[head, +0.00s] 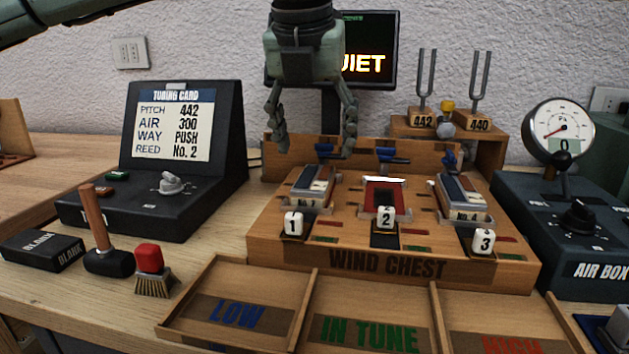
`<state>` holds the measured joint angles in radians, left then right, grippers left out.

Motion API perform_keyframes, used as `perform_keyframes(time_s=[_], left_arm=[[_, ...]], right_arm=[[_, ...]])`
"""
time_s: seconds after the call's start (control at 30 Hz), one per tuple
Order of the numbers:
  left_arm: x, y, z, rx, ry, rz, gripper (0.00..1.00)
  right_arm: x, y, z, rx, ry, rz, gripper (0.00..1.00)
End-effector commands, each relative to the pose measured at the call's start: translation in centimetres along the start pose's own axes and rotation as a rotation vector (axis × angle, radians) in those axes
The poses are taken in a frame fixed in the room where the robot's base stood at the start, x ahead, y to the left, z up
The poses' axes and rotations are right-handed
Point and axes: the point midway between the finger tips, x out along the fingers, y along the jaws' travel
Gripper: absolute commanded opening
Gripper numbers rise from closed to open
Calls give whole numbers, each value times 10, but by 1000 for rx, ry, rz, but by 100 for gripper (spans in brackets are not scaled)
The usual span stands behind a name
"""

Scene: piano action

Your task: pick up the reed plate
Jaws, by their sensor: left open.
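My left gripper (313,148) hangs from the top with its fingers spread apart, empty, over the back left of the wooden wind chest (388,266). One reed plate (313,186) with grey and red strips sits tilted in the left slot, behind key 1 (293,223), below and in front of the fingers. Another reed plate (463,196), labelled No. 4, sits in the right slot behind key 3 (484,241). The middle slot (384,194), behind key 2 (386,217), shows a red surface with a bright edge. My right gripper is out of view.
A tuning card (167,126) on a dark console reads "Reed No. 2". Trays (312,304) line the front. Tuning forks (426,82) and an air box (560,235) stand at right.

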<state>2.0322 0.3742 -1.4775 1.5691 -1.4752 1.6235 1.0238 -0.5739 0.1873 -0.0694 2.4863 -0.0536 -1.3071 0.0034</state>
Motion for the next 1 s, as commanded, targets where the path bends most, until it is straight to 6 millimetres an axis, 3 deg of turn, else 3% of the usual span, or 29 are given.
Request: perform_keyframes(time_s=[0.23, 0.4, 1.0], left_arm=[[36, 3, -3, 1, 3, 0, 67], [51, 2, -3, 1, 2, -2, 67], [54, 2, -4, 1, 2, -3, 67]], right_arm=[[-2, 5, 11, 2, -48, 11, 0], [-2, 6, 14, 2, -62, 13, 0], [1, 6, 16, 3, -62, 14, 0]])
